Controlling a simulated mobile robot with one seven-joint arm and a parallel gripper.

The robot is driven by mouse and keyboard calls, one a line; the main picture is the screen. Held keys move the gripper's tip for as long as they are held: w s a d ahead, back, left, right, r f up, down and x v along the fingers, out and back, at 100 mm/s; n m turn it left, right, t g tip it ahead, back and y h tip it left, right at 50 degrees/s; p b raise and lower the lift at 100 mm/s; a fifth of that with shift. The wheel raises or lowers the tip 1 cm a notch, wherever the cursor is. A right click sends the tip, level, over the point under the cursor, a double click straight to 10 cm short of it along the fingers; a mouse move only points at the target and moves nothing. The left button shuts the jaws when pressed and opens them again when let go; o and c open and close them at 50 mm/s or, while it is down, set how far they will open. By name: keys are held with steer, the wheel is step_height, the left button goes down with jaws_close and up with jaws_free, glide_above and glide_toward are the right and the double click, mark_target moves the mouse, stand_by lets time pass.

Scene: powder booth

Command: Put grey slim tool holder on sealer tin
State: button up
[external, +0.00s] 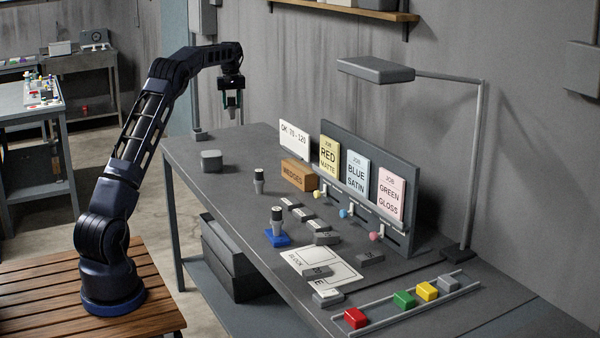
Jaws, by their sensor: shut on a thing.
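My gripper (231,101) is raised above the far left end of the grey bench. It is shut on a small, slim greyish thing, probably the grey slim tool holder (231,110); the fingers hide much of it. The held thing is in the air, apart from the bench. A rounded grey block-like container (211,160) stands on the bench, nearer and a little to the left of my gripper in the picture. It may be the sealer tin, but no label is readable. Nothing is seen on top of it.
A dark cylinder with a pale band (259,176) and another on a blue base (277,238) stand on the bench (225,190). A wooden wedges block (299,174), job cards, several grey blocks and a lamp (376,70) are to the right. The bench's left end is mostly clear.

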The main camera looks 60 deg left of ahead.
steer(key=s+a+r, duration=0.4)
steer(key=s+a, duration=0.3)
glide_above(211, 153)
step_height(211, 153, down, 20)
steer(key=shift+d+r, duration=0.1)
steer(key=shift+d, duration=0.05)
stand_by(0.4)
steer(key=o, duration=1.2)
steer(key=shift+f, duration=0.2)
steer(key=shift+r, duration=0.15)
steer(key=shift+r, duration=6.05)
